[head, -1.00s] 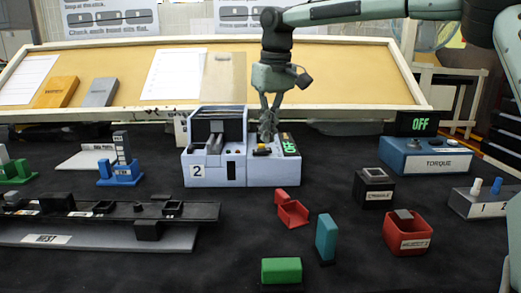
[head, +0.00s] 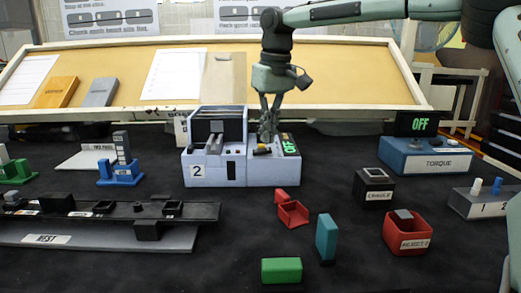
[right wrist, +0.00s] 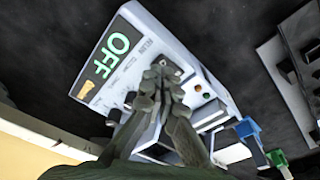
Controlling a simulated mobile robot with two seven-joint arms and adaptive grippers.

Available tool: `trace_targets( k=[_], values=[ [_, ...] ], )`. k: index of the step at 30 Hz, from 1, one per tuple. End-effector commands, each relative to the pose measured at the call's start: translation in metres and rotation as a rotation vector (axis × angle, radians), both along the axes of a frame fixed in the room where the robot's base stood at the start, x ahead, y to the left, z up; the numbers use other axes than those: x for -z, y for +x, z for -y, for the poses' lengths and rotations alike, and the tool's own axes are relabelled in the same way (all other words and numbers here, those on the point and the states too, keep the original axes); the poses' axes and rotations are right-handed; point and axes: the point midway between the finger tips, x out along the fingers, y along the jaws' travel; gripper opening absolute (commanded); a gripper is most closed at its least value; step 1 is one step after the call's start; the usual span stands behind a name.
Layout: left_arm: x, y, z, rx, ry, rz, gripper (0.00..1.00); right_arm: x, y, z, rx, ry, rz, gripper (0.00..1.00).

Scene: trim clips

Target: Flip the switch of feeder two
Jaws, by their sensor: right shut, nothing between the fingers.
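Feeder two (head: 228,171) is a pale grey box labelled 2, at the middle of the table in the head view. Its right-hand section carries a small green-lit display (head: 289,145), which reads OFF in the right wrist view (right wrist: 112,55). A small yellow-and-black part (head: 262,149) sits on top of this section, beside the display. My right gripper (head: 267,138) points down at this section, its fingers shut and empty. In the right wrist view the fingertips (right wrist: 166,68) cover part of the panel, so the switch and any contact are unclear. My left gripper is not in view.
A blue TORQUE box (head: 425,158) with its own OFF display stands at the right. A red reject bin (head: 390,232), a black box (head: 373,195), a teal block (head: 326,236) and a green block (head: 281,270) lie in front. A tan board stands behind.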

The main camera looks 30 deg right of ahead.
Motion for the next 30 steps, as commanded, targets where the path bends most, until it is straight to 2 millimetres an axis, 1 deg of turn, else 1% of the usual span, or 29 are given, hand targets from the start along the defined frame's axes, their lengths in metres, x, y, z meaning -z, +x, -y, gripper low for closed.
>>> trace_targets(
  k=[6, 14, 30],
  values=[
    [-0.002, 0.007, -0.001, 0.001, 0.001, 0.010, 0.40, 0.004, 0.000, 0.000, 0.000, 0.000, -0.001, 0.00],
    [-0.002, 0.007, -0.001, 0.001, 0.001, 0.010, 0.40, 0.008, 0.000, 0.000, 0.000, 0.000, -0.001, 0.00],
    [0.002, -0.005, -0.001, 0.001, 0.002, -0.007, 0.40, 0.016, 0.000, 0.000, 0.001, 0.000, 0.000, 0.00]
  ],
)
